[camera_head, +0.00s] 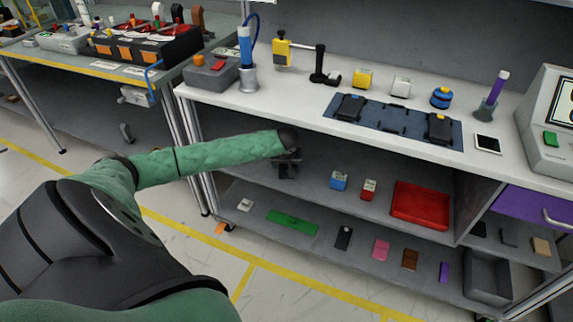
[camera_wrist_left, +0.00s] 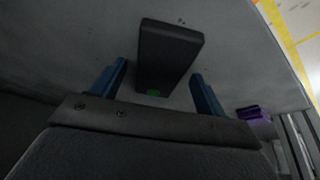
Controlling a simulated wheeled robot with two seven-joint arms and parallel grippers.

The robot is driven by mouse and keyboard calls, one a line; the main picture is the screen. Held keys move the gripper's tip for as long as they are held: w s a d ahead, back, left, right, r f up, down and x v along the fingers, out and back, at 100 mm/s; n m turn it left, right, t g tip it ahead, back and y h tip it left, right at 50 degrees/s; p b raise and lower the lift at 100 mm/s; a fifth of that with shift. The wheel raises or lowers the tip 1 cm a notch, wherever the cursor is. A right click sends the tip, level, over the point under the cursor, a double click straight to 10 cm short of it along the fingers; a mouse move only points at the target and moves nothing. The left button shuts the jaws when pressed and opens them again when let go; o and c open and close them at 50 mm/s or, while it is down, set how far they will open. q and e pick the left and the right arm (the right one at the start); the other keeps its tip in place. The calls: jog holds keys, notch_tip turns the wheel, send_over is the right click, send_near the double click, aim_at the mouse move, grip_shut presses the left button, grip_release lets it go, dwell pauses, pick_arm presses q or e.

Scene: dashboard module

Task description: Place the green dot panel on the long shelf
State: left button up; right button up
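My left gripper (camera_head: 288,165) is at the end of the green-sleeved arm, in front of the middle shelf (camera_head: 325,195) of the workbench. In the left wrist view its two blue fingers (camera_wrist_left: 158,78) are apart. A dark panel with a green dot, the green dot panel (camera_wrist_left: 170,48), shows between and beyond the fingers over a grey surface. Gaps show between panel and fingers; I cannot tell whether it touches anything. In the head view I cannot pick it out for sure. A lower shelf (camera_head: 315,258) also runs along the bench. My right gripper is not in view.
The middle shelf holds a blue box (camera_head: 339,181), a red box (camera_head: 369,190) and a red tray (camera_head: 421,205). The lower shelf holds a green board (camera_head: 292,222), a dark panel (camera_head: 343,238) and several coloured pieces. A purple drawer (camera_head: 530,212) is at right.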

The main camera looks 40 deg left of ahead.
pick_arm(q)
jog(key=shift+r, duration=0.3)
jog(key=shift+v, duration=1.15)
jog(key=s+d, duration=0.7)
jog(key=s, duration=0.1)
jog(key=s+d+f+m+h, duration=0.1)
jog(key=s+d+f+m, duration=0.15)
jog(key=d+f, duration=0.4)
jog(key=s+d+f+m+t+h, duration=0.1)
jog(key=s+d+f+h, duration=0.1)
jog(key=s+d+f, duration=0.4)
jog(key=s+d+f+m+h, duration=0.1)
jog(key=s+d+f+m, duration=0.1)
jog(key=d+f, duration=0.4)
jog(key=s+d+f+m+t+h, duration=0.1)
jog(key=s+d+f, duration=0.3)
jog(key=s+d, duration=0.4)
jog(key=s+d+f+m+t+h, duration=0.1)
jog(key=s+d+f+m, duration=0.2)
jog(key=s+d, duration=0.6)
jog(key=d+f, duration=0.1)
jog(key=d, duration=0.4)
jog(key=shift+s+d+f+h, duration=0.3)
jog(key=shift+d+f+h, duration=0.05)
jog(key=shift+f+h, duration=0.05)
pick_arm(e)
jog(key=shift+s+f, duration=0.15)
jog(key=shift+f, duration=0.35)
